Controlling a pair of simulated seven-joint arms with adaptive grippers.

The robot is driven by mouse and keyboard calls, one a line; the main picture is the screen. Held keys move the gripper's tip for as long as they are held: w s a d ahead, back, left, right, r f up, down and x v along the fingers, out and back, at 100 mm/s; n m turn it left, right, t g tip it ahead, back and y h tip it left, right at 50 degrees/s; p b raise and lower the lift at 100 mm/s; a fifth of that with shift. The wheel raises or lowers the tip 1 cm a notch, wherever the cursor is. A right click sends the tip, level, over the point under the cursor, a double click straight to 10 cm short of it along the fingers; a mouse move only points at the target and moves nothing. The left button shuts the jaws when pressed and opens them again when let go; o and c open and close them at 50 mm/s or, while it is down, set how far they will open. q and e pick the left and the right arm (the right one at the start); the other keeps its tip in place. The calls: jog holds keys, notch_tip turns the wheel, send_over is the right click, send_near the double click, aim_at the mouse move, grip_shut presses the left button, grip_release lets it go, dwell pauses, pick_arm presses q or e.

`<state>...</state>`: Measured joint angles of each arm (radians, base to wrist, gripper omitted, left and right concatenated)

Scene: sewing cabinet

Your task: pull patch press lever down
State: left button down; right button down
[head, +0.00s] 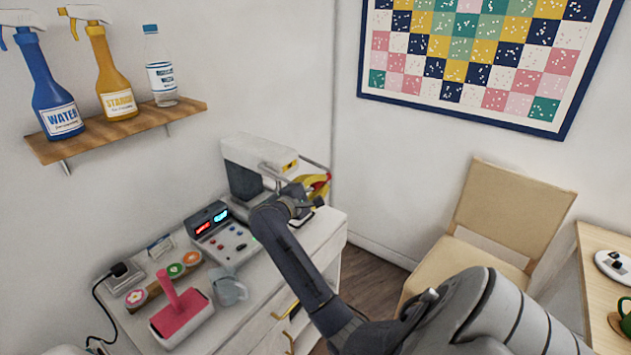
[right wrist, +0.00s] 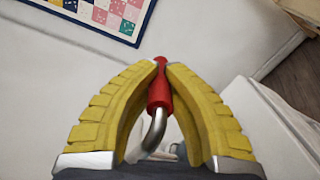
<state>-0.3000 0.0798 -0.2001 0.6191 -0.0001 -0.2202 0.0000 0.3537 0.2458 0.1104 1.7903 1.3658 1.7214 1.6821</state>
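The patch press lever shows in the right wrist view as a bent metal rod with a red handle (right wrist: 160,92). My right gripper (right wrist: 166,68) has yellow ribbed fingers that close in on both sides of the red handle near its end. In the head view, my right gripper (head: 318,187) is at the right side of a white machine (head: 258,155), which looks like the press. There the gripper and arm hide most of the lever. My left gripper is in neither view.
A control box (head: 222,235) with lit displays stands on the white cabinet (head: 255,305). A pink-handled block (head: 182,315), a grey-blue cup (head: 228,287) and several round patches on a wooden rack (head: 163,280) are nearby. A shelf (head: 115,135) holds bottles above. A chair (head: 500,215) stands right.

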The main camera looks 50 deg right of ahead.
jog(key=shift+s, duration=0.15)
jog(key=c, duration=1.6)
grip_release()
jog(key=shift+s+d, duration=0.1)
jog(key=o, duration=0.3)
jog(key=shift+o, duration=0.2)
jog(key=s+a, duration=0.1)
jog(key=a, duration=1.1)
jog(key=shift+r, duration=0.1)
